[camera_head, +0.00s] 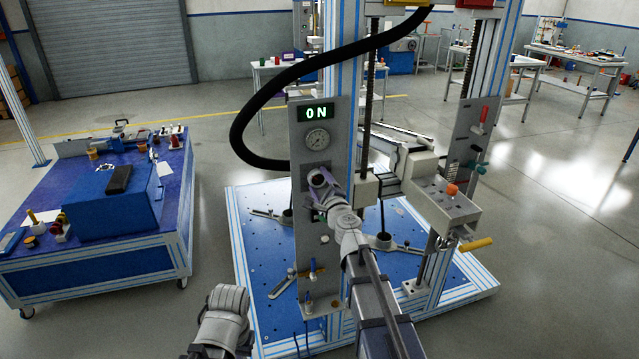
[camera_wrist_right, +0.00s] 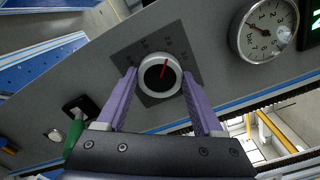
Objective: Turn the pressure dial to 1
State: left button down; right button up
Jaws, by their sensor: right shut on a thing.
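The pressure dial (camera_wrist_right: 160,75) is a round knob with a pale rim, a dark face and a red pointer. The pointer is tilted slightly right of up in the right wrist view. My right gripper (camera_head: 319,184) is at the grey control panel (camera_head: 309,220), its two purple fingers shut on the dial from both sides. In the head view the gripper mostly hides the dial. Part of my left arm shows at the bottom, but no left fingers are visible.
A thick black hose (camera_head: 246,130) curves beside the panel. Small levers (camera_head: 309,271) sit lower on it. A blue workbench (camera_head: 150,245) stands left, with open floor between.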

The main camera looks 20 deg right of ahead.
jog(key=n, duration=0.4)
jog(key=shift+n, duration=2.1)
jog(key=o, duration=1.4)
jog(key=s, duration=0.7)
jog(key=shift+s+d, duration=0.15)
jog(key=shift+s, duration=0.25)
